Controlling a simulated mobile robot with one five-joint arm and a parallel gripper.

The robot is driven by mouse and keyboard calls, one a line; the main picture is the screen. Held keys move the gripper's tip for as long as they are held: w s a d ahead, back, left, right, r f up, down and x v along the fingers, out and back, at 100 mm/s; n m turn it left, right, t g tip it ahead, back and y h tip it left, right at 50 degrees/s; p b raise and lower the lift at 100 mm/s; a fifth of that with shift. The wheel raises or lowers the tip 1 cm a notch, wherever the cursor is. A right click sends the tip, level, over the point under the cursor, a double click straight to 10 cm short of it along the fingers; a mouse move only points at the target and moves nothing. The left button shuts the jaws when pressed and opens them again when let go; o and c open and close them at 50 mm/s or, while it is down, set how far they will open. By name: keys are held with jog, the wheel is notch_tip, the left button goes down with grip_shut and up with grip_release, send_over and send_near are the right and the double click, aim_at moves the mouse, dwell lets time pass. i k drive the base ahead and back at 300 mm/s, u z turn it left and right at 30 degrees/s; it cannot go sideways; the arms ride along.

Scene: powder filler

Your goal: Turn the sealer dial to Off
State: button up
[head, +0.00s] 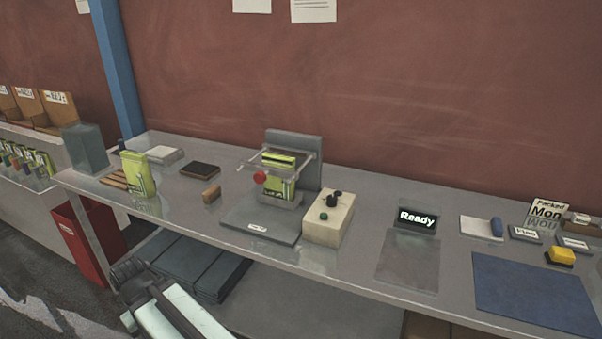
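The sealer (293,160) stands on the grey bench, with a dark upright back, a clear frame and a red ball knob (260,178). A green-yellow pouch (280,188) stands upright in it. A cream control box (343,221) sits at its right. A black dial (334,199) is on top of the box, with a small dark knob or button in front of it. The dial's markings are too small to read. Part of my arm shows at the bottom left, below the bench front and apart from the sealer. My gripper is not visible.
To the right are a "Ready" sign (416,218), a grey plate (408,265) and a blue mat (530,293). A red bin (80,240) stands at the left.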

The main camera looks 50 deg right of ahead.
aim_at(331, 198)
jog(key=z, duration=0.45)
jog(key=k, duration=1.45)
jog(key=z, duration=0.5)
jog(key=i, duration=1)
